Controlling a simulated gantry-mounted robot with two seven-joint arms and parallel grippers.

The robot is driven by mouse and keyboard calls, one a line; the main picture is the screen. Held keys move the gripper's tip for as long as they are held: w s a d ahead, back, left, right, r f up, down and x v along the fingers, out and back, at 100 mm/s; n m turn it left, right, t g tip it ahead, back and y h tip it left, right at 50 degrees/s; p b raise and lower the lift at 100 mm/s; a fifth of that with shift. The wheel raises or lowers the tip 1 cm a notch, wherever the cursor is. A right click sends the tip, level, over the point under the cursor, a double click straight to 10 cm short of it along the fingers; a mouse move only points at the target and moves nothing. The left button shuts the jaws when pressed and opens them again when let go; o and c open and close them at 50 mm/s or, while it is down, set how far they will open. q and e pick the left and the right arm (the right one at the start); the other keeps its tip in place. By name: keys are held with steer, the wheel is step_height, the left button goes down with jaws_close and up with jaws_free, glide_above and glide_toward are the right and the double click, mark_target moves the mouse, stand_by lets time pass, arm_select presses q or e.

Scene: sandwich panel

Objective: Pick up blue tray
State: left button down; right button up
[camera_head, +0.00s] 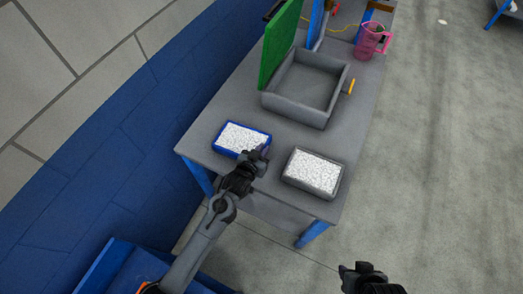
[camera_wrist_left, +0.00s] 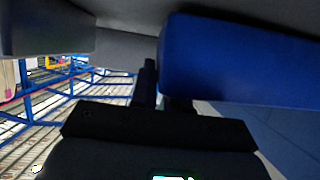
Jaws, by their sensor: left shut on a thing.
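The blue tray (camera_head: 230,149), filled with white granules, is at the near left of the grey table. My left gripper (camera_head: 262,151) is at its right edge, shut on the tray's rim. In the left wrist view the tray (camera_wrist_left: 240,62) is a large blue block beside a dark finger (camera_wrist_left: 147,82); the other finger is mostly hidden. The tray looks level, and I cannot tell whether it touches the table. My right gripper (camera_head: 362,270) is low in the head view, away from the table, and its jaw opening is unclear.
A grey tray (camera_head: 323,166) of white granules is to the right of my left gripper. A large grey open box (camera_head: 277,101) stands behind, with an upright green panel (camera_head: 277,50) beside it. A pink jug (camera_head: 371,40) is at the back. Bare tabletop (camera_head: 240,101) lies behind the blue tray.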

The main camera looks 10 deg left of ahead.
arm_select(q)
steer(key=shift+r, duration=1.55)
steer(key=shift+d+r, duration=0.2)
steer(key=s+d+r+p, duration=0.1)
steer(key=s+d+r, duration=0.1)
steer(key=d+r, duration=0.4)
steer(key=d, duration=0.4)
steer(key=shift+s+d+r+p, duration=0.3)
steer(key=shift+d+r, duration=0.05)
steer(key=shift+d, duration=0.05)
